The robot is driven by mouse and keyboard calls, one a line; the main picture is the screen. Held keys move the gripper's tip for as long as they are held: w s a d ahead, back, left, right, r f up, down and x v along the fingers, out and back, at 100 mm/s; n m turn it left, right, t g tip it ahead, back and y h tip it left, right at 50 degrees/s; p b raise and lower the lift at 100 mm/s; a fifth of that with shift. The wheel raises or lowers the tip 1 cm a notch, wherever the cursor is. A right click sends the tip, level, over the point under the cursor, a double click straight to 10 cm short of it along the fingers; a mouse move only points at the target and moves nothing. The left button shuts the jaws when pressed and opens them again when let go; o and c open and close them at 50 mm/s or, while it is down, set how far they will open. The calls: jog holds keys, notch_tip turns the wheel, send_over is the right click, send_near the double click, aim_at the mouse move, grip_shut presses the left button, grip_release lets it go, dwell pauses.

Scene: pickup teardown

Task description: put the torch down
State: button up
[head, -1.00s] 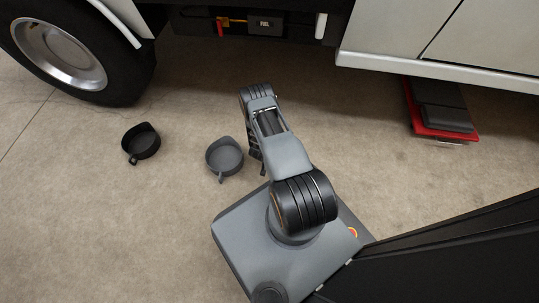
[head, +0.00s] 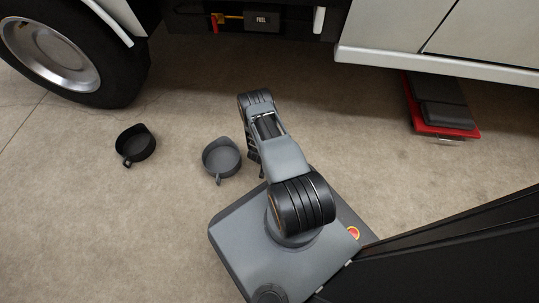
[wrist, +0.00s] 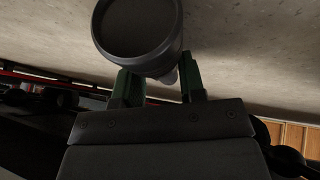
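The torch (wrist: 138,25) shows in the wrist view as a dark, round-faced cylinder at the top, in front of my gripper's two green fingers (wrist: 160,82). A small grey part of it shows between the fingers, which stand apart by about its width and appear closed on it. The exact contact is hidden behind the round end. In the head view my arm reaches up and folds down, and it hides the gripper and torch.
A grey pan (head: 221,158) lies on the floor just left of my arm, and a black pan (head: 136,146) lies farther left. The truck's wheel (head: 55,50) and side sill (head: 440,66) bound the far side. A red-based creeper (head: 445,121) is at right. Floor between is clear.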

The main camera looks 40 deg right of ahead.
jog(key=o, duration=0.3)
jog(key=shift+r, duration=0.1)
